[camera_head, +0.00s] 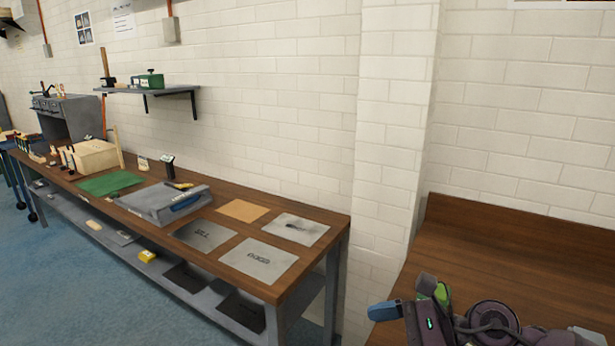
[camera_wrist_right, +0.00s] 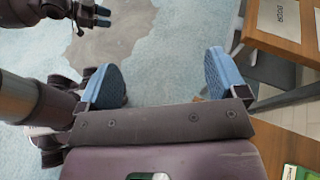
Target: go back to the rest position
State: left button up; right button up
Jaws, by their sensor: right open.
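My right gripper (camera_wrist_right: 162,82) is open in the right wrist view, with its two blue fingers wide apart. Nothing is between them, and blue floor shows below. In the head view, a gripper with a blue finger (camera_head: 385,311) shows at the lower right, its arm coming in from the right edge. It appears in front of the brown table at the right. My other gripper, the left one (camera_wrist_right: 100,17), shows small at the upper left of the right wrist view, with two small blue tips. Its opening is too small to judge. I see no object held.
A long wooden workbench (camera_head: 338,222) stands at the left, bearing grey mats, a grey case (camera_head: 150,208) and a green mat (camera_head: 110,184). A brown table (camera_head: 480,250) stands at the right wall. Blue floor (camera_head: 60,285) is open before the workbench. A bench edge (camera_wrist_right: 270,42) lies right of my right gripper.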

notch_tip(320, 180, up, 6)
jog(key=d+m+t+y, duration=0.2)
jog(key=m+t, duration=1.1)
jog(key=m, duration=0.4)
jog(key=d+f+m+t+h, duration=0.25)
jog(key=d+m+h, duration=0.25)
jog(key=m+h, duration=0.45)
jog(key=d+f+m+t+h, duration=0.1)
jog(key=d+f+m+h, duration=0.35)
jog(key=m, duration=0.75)
jog(key=s+d+f+m+g+h, duration=0.5)
jog(key=s+f+m+g, duration=0.3)
jog(key=s+m, duration=0.15)
jog(key=s+a+f+m+g+y, duration=0.1)
jog(key=s+f+m+g, duration=0.25)
jog(key=s, duration=0.25)
jog(key=s+f+m+g+y, duration=0.1)
jog(key=s+f+m+g, duration=0.2)
jog(key=s, duration=0.4)
jog(key=w+f+n+t, duration=0.1)
jog(key=w+f+t, duration=0.6)
jog(key=f, duration=0.3)
jog(key=shift+w+y, duration=0.4)
jog(key=shift+a+f+n, duration=0.1)
jog(key=shift+n, duration=0.15)
